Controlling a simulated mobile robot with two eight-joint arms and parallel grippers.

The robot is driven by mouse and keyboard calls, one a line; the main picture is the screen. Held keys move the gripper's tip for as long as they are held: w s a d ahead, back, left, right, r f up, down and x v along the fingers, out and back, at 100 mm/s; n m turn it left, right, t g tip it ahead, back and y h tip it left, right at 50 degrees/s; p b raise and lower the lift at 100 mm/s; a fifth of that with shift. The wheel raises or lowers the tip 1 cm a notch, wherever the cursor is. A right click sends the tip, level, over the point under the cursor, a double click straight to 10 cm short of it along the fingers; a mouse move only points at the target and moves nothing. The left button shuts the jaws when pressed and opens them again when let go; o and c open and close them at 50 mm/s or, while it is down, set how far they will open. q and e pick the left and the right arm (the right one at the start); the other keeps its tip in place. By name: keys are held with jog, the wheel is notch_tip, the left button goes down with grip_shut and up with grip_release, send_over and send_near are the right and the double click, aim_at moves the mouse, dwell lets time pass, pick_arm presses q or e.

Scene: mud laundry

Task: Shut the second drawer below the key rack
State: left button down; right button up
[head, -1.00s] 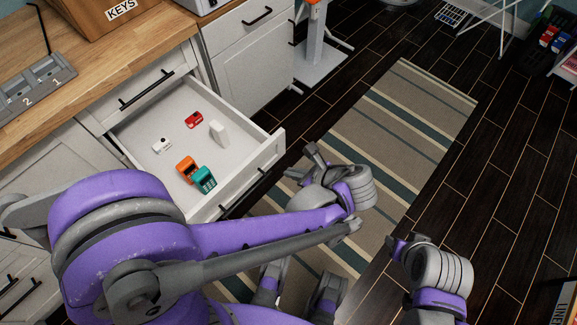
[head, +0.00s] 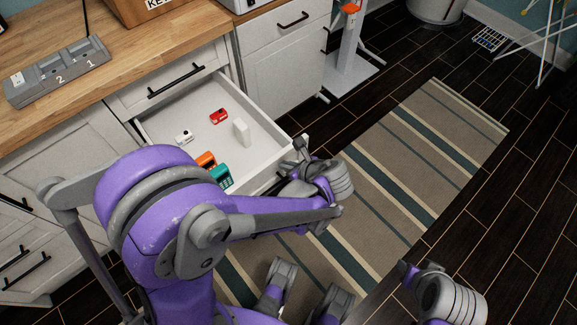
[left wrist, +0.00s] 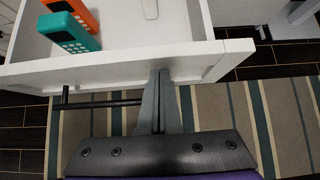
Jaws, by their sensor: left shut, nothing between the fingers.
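The drawer (head: 268,164) below the top drawer (head: 160,86) stands pulled out, its inside visible. In the left wrist view its white front (left wrist: 110,71) crosses the picture, with a black bar handle (left wrist: 100,104) at left. My left gripper (head: 298,151) is shut and empty, just outside the drawer front near its right end. Its fingertips (left wrist: 160,76) overlap the front to the right of the handle; I cannot tell whether they touch. The KEYS box (head: 150,4) is cut off at the top. My right arm shows at lower right; its jaw state is unclear.
The drawer holds a red item (head: 219,117), small white items, an orange device (head: 205,159) and a teal device (head: 221,176). A numbered grey tray (head: 60,72) lies on the wooden counter. A striped rug (head: 420,150) covers open floor at right.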

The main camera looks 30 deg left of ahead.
pick_arm(q)
jog(key=w+a, duration=0.5)
jog(key=a, duration=0.8)
jog(key=w+a+b, duration=0.1)
jog(key=w+a, duration=0.4)
jog(key=a, duration=0.8)
jog(key=w+a, duration=0.6)
jog(key=a, duration=0.7)
jog(key=shift+b, duration=0.4)
pick_arm(e)
notch_tip(320, 180, down, 2)
jog(key=shift+f, duration=0.1)
pick_arm(q)
jog(key=shift+w+a+r, duration=0.1)
jog(key=shift+a+r, duration=0.1)
jog(key=shift+a, duration=0.05)
pick_arm(e)
jog(key=shift+d, duration=0.1)
